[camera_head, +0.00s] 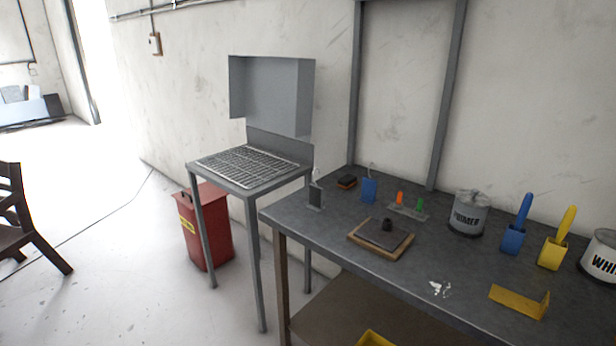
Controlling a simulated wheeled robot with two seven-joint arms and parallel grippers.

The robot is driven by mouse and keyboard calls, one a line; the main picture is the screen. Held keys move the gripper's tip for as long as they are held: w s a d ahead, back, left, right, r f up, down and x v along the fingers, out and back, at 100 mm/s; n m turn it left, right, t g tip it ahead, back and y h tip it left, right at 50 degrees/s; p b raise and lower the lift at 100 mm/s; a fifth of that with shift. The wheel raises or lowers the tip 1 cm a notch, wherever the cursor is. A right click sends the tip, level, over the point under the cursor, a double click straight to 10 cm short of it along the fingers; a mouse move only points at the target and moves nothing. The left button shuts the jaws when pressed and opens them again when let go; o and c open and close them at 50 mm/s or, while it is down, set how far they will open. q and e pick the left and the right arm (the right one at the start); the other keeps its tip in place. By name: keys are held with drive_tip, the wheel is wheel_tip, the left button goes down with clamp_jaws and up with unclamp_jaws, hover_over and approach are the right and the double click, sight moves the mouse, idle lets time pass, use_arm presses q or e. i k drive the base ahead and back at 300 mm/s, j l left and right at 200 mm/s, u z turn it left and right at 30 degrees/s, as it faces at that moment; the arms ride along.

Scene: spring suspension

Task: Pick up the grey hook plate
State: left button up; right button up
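A small dark grey plate (316,195) stands upright near the left back corner of the workbench (300,215). A thin light hook rises from its top, and it seems to rest on a small flat foot. A similar blue plate (369,190) with a thin hook stands to its right, apart from it. Neither of my grippers shows in the head view.
A dark block (347,182), a wooden board with a dark plate (382,236), an orange and green peg holder (408,210), a primer can (467,215), brush holders and a yellow bracket (519,301) share the bench. A grated stand (245,167) and red bin (208,232) are left.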

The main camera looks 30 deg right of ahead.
sight(316, 194)
drive_tip(key=i+z, duration=0.1)
drive_tip(key=i, duration=0.75)
drive_tip(key=i+j+z, duration=0.1)
drive_tip(key=i, duration=0.8)
